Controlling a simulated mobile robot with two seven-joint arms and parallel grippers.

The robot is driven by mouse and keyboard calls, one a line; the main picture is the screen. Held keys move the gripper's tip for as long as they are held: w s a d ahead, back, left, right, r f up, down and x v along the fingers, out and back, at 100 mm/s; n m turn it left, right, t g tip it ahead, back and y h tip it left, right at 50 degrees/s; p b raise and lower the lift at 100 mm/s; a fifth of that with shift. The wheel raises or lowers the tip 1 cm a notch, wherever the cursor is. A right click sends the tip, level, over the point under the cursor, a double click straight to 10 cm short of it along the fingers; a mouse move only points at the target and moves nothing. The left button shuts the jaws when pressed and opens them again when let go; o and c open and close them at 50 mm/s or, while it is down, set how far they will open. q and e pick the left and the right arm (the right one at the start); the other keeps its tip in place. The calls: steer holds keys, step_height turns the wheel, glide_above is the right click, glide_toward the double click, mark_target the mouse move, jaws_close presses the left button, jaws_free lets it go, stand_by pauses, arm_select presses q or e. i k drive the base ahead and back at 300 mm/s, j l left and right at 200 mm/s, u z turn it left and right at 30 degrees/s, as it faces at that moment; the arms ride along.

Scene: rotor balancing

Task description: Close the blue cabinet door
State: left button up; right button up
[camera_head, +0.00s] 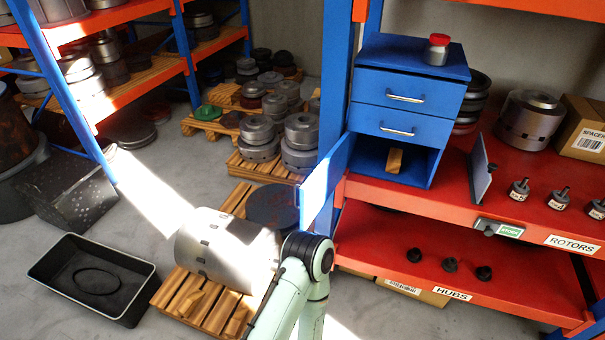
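The blue cabinet (408,110) stands on the red shelf, with two closed drawers with silver handles above an open lower compartment. Its blue door (325,180) stands open, swung out at the left side of the compartment; sunlight whitens part of it. A small wooden block (394,161) lies inside the compartment. A pale green arm of mine with a black joint rises from the bottom edge, just below the door. In the picture it ends close to the door's lower edge; I cannot tell whether they touch. Neither gripper shows.
A red-lidded jar (437,49) stands on the cabinet. Right of it are an upright grey panel (480,172), small rotors (558,199) and a cardboard box (582,127). A blue rack post (338,85) is beside the door. A large metal cylinder (222,248) lies on a pallet at lower left.

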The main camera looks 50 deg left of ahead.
mark_target(315, 192)
steer(key=k+j, duration=0.15)
steer(key=j, duration=0.25)
steer(key=k+j, duration=0.15)
steer(key=j, duration=0.2)
steer(key=k+j, duration=0.15)
steer(key=j, duration=0.25)
steer(key=k+j, duration=0.15)
steer(key=j, duration=0.25)
steer(key=k+j, duration=0.15)
steer(key=j, duration=0.25)
steer(key=k+j, duration=0.15)
steer(key=j, duration=0.2)
steer(key=k+j, duration=0.15)
steer(key=j, duration=0.25)
steer(key=i+u, duration=0.25)
steer(key=k+j, duration=0.05)
steer(key=k, duration=0.05)
